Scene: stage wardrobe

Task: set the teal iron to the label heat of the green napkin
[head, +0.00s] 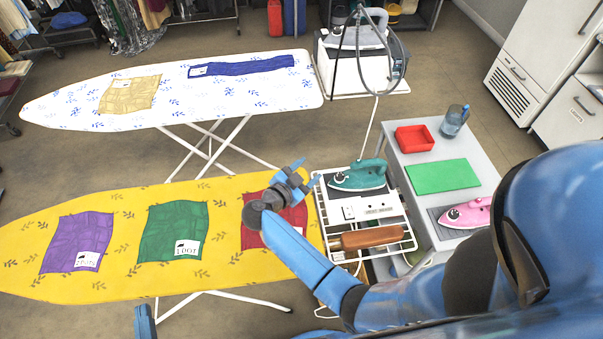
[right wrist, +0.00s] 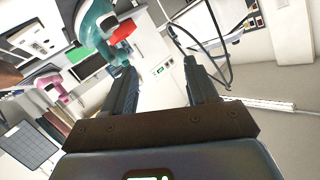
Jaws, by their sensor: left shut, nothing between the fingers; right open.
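The teal iron (head: 358,176) rests on a dark pad at the back of the white wire rack, right of the yellow ironing board. It also shows at the top of the right wrist view (right wrist: 92,22). The green napkin (head: 172,230) lies flat in the middle of the yellow board, with a white label (head: 187,249) that seems to read "1 DOT". My right gripper (head: 299,180) is open and empty, left of the iron and apart from it; its fingers show in the right wrist view (right wrist: 162,88). My left gripper (head: 145,322) shows only partly at the bottom edge, shut and empty.
A purple napkin (head: 75,240) and a red napkin (head: 265,232) flank the green one. A brown roll (head: 375,237) lies on the rack's front.

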